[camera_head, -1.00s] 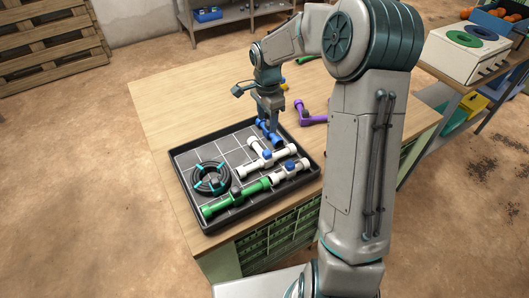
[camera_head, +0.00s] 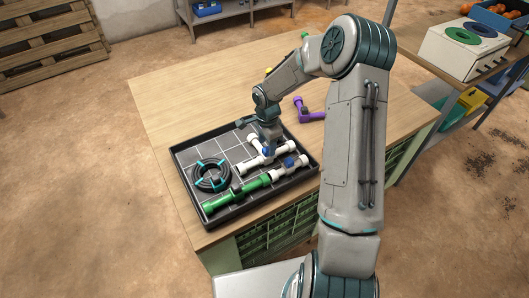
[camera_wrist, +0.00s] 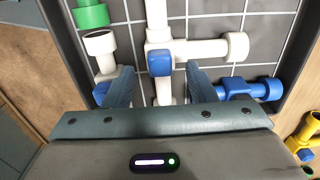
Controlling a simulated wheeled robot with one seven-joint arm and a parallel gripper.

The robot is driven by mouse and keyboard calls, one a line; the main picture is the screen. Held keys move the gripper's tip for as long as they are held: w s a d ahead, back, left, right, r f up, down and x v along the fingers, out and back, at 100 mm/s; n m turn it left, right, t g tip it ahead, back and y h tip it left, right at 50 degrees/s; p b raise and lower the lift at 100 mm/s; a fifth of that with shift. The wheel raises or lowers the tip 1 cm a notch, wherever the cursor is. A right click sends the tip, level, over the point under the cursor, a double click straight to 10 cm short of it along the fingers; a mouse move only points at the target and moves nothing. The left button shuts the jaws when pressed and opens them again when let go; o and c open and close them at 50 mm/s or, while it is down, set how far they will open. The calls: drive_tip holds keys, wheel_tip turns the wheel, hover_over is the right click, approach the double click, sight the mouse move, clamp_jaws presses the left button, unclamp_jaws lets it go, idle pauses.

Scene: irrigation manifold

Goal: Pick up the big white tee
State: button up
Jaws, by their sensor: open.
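The big white tee (camera_head: 256,161) lies in the black tray (camera_head: 217,230), with a blue part (camera_wrist: 160,62) on its middle. In the wrist view its white body (camera_wrist: 205,49) runs up the picture and has an arm to the right. My gripper (camera_wrist: 158,74) is open, its fingers on either side of the tee's lower stem and blue part. I cannot tell whether they touch it. In the head view my gripper (camera_head: 270,146) is over the tee and hides part of it.
A green pipe (camera_head: 222,201) with white and blue fittings lies close in front of the tee. A black hose coil (camera_head: 210,187) is at the left in the tray. A blue fitting (camera_wrist: 245,90) is beside my right finger. A purple pipe (camera_head: 308,115) lies outside the tray.

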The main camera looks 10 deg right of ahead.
drive_tip(key=shift+f, duration=0.85)
clamp_jaws()
drive_tip(key=shift+r, duration=0.15)
